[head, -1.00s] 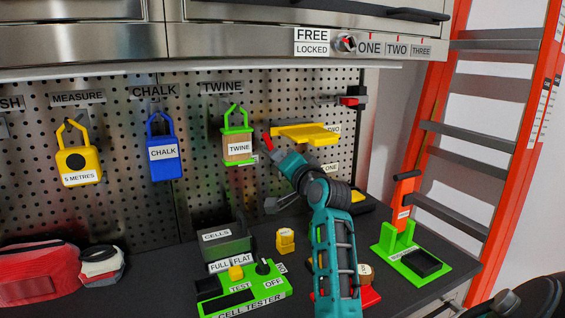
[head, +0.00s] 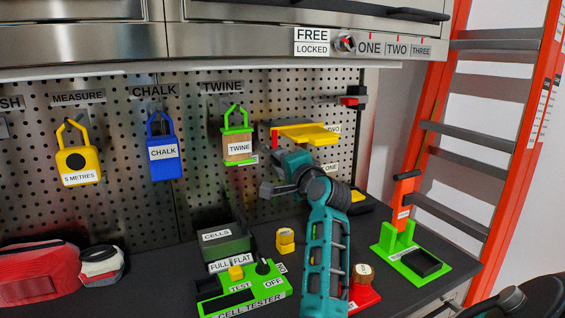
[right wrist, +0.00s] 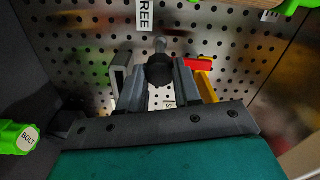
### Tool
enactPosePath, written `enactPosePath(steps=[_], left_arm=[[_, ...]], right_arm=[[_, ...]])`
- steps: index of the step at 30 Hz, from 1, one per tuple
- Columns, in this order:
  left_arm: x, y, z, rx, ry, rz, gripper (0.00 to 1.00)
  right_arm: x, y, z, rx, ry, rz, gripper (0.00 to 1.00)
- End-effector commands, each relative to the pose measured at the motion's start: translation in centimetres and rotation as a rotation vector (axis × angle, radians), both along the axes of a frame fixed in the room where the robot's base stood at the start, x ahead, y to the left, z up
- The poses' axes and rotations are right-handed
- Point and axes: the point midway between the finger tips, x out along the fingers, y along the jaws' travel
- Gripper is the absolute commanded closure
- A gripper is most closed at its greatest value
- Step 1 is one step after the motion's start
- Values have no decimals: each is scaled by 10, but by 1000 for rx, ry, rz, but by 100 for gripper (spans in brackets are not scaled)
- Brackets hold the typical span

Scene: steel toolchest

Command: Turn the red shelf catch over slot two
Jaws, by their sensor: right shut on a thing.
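In the right wrist view the fingers (right wrist: 160,90) are closed in around a dark round knob (right wrist: 160,71). The red part (right wrist: 198,63) sticks out past the right finger, next to the yellow shelf edge (right wrist: 206,88). My right gripper is shut on the catch; the exact contact is partly hidden. My left gripper is not in view.
Another red piece (head: 352,101) sits on a bracket up to the right. The green twine holder (head: 238,140) hangs close to the left of my gripper. Below are a cell tester (head: 245,290) and a yellow block (head: 285,241). An orange ladder (head: 425,150) stands at the right.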

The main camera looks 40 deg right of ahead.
Motion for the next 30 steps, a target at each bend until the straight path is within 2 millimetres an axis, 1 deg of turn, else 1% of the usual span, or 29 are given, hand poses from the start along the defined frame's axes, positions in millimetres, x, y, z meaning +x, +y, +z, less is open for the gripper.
enactPosePath(steps=[6, 7, 15, 24, 26, 30], left_arm=[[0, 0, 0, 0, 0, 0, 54], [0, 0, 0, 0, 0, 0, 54], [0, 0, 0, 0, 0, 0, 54], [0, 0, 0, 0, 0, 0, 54], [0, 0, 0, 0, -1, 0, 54], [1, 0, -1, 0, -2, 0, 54]], right_arm=[[0, 0, -1, 5, 1, 1, 98], [0, 0, -1, 5, 1, 1, 66], [0, 0, -1, 2, 1, 1, 42], [-3, 1, 0, 1, 0, 0, 42], [-7, 2, 0, 1, -1, -1, 42], [-25, 8, -1, 1, 0, 0, 42]])
